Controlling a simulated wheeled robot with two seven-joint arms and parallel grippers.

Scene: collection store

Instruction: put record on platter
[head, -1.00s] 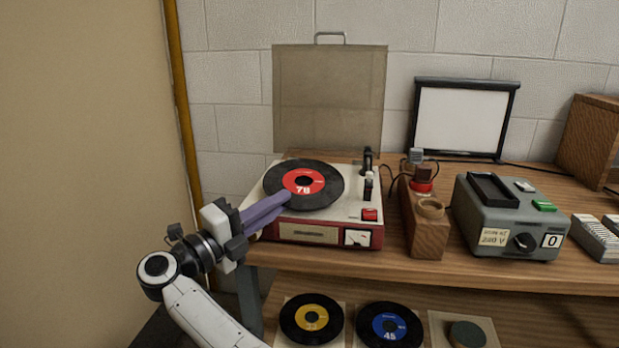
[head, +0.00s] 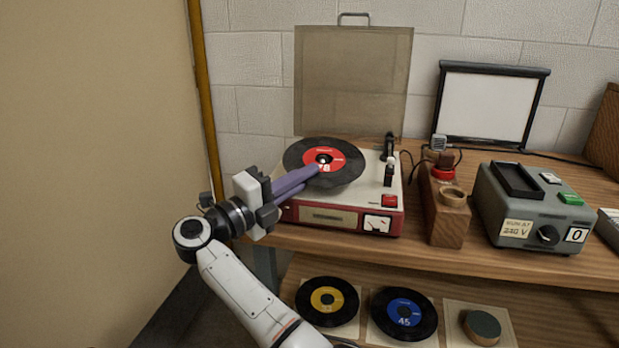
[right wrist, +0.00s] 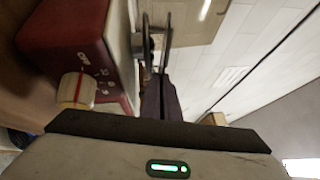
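The black record (head: 350,173) with a red label marked 78 lies level over the top of the red and white record player (head: 325,216). It hides the platter below it, and a pale spot shows in its centre hole. My right gripper (head: 300,180) reaches in from the front left. Its long purple fingers overlap the record's near left part and label, apparently shut on it. In the right wrist view the fingers (right wrist: 165,98) are close together, with a thin dark edge beyond them beside the player (right wrist: 70,40). I cannot tell the record's height over the platter. My left gripper is out of view.
The tonearm (head: 390,165) stands right of the record. The lid (head: 350,85) is raised behind. A wooden block (head: 447,215) and grey box (head: 530,215) stand to the right. Records with yellow (head: 328,318) and blue (head: 404,333) labels lie on the lower shelf.

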